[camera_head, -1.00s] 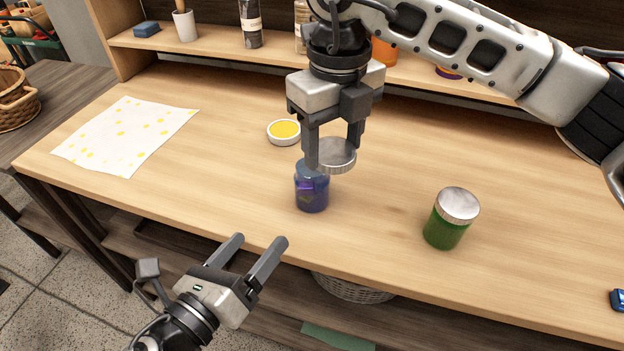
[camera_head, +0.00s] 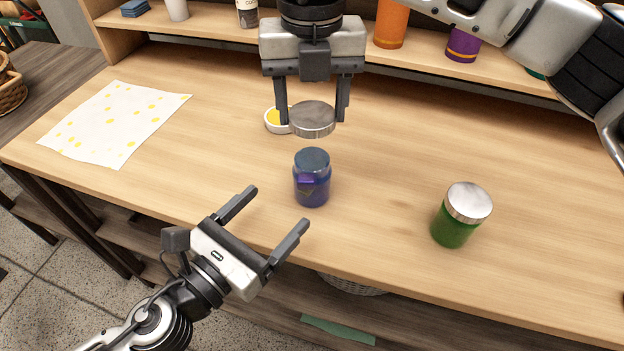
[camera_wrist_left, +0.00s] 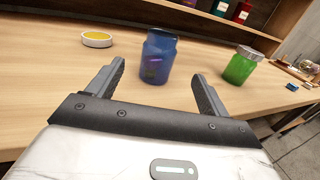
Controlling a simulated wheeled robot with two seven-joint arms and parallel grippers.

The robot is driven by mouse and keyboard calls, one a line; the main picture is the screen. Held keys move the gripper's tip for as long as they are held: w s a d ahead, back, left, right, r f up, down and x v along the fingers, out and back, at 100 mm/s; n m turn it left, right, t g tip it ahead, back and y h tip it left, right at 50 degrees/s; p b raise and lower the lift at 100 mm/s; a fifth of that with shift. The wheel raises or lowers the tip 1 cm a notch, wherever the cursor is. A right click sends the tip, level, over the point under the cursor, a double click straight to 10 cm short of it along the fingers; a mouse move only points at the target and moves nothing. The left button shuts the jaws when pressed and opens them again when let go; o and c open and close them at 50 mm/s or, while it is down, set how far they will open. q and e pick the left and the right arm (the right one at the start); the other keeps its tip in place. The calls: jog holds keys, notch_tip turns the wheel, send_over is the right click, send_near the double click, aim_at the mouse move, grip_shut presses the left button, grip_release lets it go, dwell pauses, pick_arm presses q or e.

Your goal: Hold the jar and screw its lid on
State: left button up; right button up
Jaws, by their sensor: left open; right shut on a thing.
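The blue jar (camera_head: 312,184) stands upright on the table without a lid. In the left wrist view the jar (camera_wrist_left: 157,60) shows ahead, between and beyond the fingertips. My right gripper (camera_head: 313,112) points down above and behind the jar, shut on the silver lid (camera_head: 312,119), which is held level and apart from the jar. My left gripper (camera_head: 272,213) is open and empty at the table's front edge, its fingers pointing toward the jar. It also shows in the left wrist view (camera_wrist_left: 160,82).
A green jar (camera_head: 460,216) with a silver lid stands to the right. A white dish with yellow contents (camera_head: 272,120) sits behind the blue jar, partly hidden by my right finger. A yellow-dotted cloth (camera_head: 112,125) lies at left. A shelf with cups (camera_head: 390,24) runs along the back.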

aim_at(301, 183)
pick_arm(q)
jog(key=x, duration=1)
jog(key=c, duration=1.5)
pick_arm(e)
jog(key=shift+f, duration=2.5)
